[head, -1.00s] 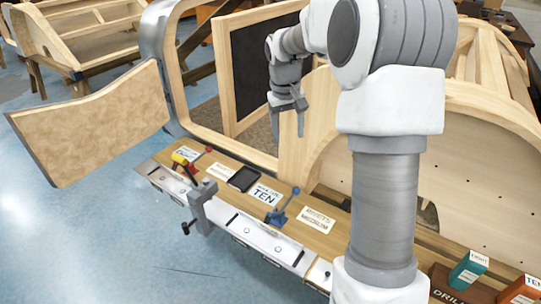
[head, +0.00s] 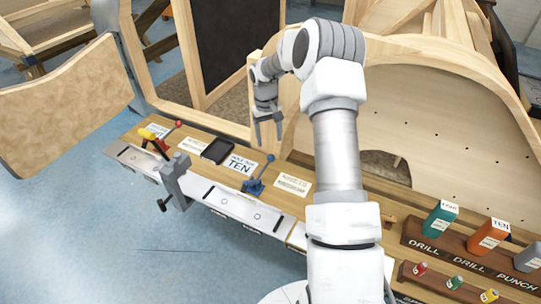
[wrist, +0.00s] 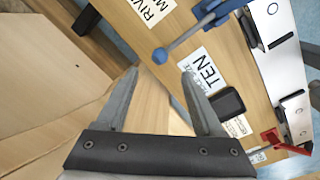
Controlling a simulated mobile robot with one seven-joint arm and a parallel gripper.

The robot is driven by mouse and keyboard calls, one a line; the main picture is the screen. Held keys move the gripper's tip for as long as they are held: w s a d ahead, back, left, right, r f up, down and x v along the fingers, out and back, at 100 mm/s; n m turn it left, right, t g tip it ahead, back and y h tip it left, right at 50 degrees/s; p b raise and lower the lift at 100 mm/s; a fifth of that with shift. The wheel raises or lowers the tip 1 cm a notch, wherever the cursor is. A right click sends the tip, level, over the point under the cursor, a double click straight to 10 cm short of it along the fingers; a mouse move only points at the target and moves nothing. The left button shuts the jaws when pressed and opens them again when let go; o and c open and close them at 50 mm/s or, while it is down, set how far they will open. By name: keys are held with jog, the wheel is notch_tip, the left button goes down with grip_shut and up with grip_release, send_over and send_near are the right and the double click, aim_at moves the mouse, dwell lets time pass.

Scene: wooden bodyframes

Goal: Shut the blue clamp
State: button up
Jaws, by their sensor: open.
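The blue clamp (head: 256,180) stands on the wooden bench top, near its metal front rail. Its lever points up and ends in a blue ball knob (head: 270,158). In the wrist view the blue clamp (wrist: 212,12) is at the top, with its knob (wrist: 160,56) reaching down toward my fingers. My gripper (head: 268,132) hangs above the back of the bench, just above the clamp in the picture. In the wrist view my gripper (wrist: 160,92) is open and empty, with its fingers apart. It does not touch the clamp.
A red clamp with a yellow part (head: 158,137), a dark tray (head: 218,151) and paper labels share the bench. A grey vice (head: 175,180) sticks up at the front rail. A wooden frame (head: 395,110) stands behind. Coloured tool blocks (head: 440,218) are at the right.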

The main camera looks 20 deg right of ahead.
aim_at(271, 155)
jog(key=f, duration=0.8)
jog(key=shift+d+f, duration=0.15)
jog(key=shift+d, duration=0.1)
grip_shut()
dwell(1.0)
